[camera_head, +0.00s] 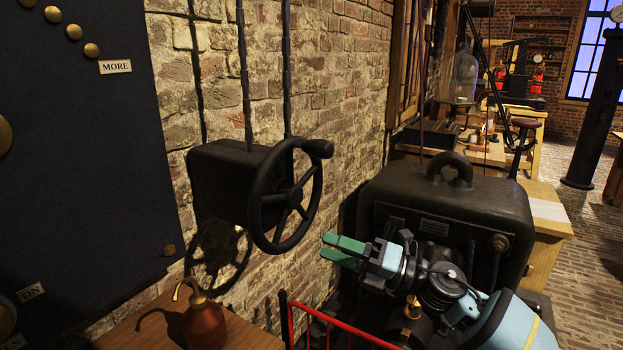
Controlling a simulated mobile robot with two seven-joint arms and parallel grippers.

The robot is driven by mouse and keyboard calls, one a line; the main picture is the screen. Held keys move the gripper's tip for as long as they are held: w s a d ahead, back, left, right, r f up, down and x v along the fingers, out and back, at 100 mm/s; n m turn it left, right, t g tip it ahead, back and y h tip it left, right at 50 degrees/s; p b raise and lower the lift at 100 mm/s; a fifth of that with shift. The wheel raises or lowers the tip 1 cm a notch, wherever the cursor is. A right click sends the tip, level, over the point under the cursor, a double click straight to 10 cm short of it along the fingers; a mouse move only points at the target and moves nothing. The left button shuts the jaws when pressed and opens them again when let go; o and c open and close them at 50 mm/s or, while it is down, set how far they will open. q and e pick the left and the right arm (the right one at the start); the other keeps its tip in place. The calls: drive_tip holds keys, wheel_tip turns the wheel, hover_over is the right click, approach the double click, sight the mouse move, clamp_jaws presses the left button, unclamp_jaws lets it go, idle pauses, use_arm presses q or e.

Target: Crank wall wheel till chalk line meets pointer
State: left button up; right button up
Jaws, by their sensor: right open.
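The black spoked wheel (286,195) stands out from a dark box (225,180) on the brick wall, left of centre. I cannot make out a chalk line or a pointer on the wheel or box. My right gripper (328,247) has green fingers pointing left, slightly parted and empty. It shows below and to the right of the wheel, apart from it. My left gripper is not in view.
A dark panel (70,170) with brass studs fills the left side. A red oil can (205,322) stands on a wooden top below the wheel. A red rail (330,318) runs at the bottom. A large black handled case (450,205) stands behind my right arm.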

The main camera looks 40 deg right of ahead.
wheel_tip(320, 180, up, 8)
drive_tip(key=d+n+g+y+b, duration=0.1)
drive_tip(key=n+g+b, duration=0.1)
drive_tip(key=n, duration=0.6)
drive_tip(key=n+h+b, duration=0.2)
drive_tip(key=n+b, duration=0.1)
drive_tip(key=n, duration=0.3)
approach(320, 149)
drive_tip(key=w, duration=0.3)
drive_tip(key=p+x, duration=0.3)
drive_tip(key=x, duration=0.3)
drive_tip(key=shift+w+a+f, duration=0.15)
drive_tip(key=shift+w+a, duration=0.15)
drive_tip(key=shift+w+a+f, duration=0.1)
drive_tip(key=shift+w+a, duration=0.3)
drive_tip(key=shift+w, duration=0.1)
clamp_jaws()
